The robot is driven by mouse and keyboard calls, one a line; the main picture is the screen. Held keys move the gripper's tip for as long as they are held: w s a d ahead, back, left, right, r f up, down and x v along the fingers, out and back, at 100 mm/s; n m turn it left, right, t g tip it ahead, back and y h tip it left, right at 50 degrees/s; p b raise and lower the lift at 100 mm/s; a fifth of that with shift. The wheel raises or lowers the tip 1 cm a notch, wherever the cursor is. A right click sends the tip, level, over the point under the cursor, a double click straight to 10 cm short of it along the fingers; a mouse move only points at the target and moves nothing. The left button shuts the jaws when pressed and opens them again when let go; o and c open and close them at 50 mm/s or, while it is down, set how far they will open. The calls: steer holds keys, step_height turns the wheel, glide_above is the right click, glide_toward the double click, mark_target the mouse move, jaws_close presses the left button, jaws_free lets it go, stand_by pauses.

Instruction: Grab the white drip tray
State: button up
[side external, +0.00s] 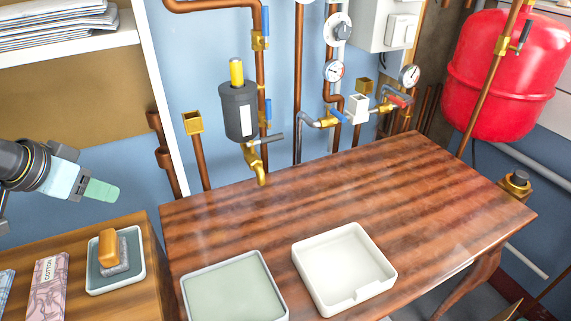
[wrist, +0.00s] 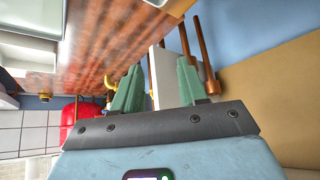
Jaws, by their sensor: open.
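A square white tray (side external: 343,270) with low walls and a notch in its front wall sits on the dark striped wooden table; it looks empty. A second pale tray with a grey-green inside (side external: 235,290) sits to its left, cut off by the picture's lower edge. My gripper (side external: 103,190) is at the left of the side external view, in the air, well away from both trays. In the wrist view its two green fingers (wrist: 158,85) are spread with nothing between them. Pale tray edges show at the wrist view's upper left, but I cannot tell which tray is which.
A brass tap (side external: 258,165) under a grey canister overhangs the table's back edge. Copper pipes and gauges line the wall behind. A wooden side surface (side external: 125,240) holds a small tray with a brush-like item. A red tank (side external: 500,75) hangs at right. The table's middle is clear.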

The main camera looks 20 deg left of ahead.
steer(key=w+d+n+h, duration=0.3)
steer(key=w+d+n, duration=0.2)
steer(key=w+d, duration=0.1)
steer(key=n+g+h, duration=0.3)
steer(key=n+h, duration=0.5)
steer(key=n, duration=0.9)
glide_toward(335, 230)
steer(key=shift+w+d+f, duration=0.2)
steer(key=shift+d+f, duration=0.8)
steer(key=shift+f, duration=0.15)
steer(key=shift+n+t, duration=0.3)
steer(key=shift+r+x, duration=0.15)
steer(key=shift+x, duration=1.15)
steer(key=shift+r+x, duration=0.15)
steer(key=shift+x, duration=1.15)
steer(key=shift+w+d, duration=0.1)
steer(key=shift+d, duration=0.1)
jaws_close()
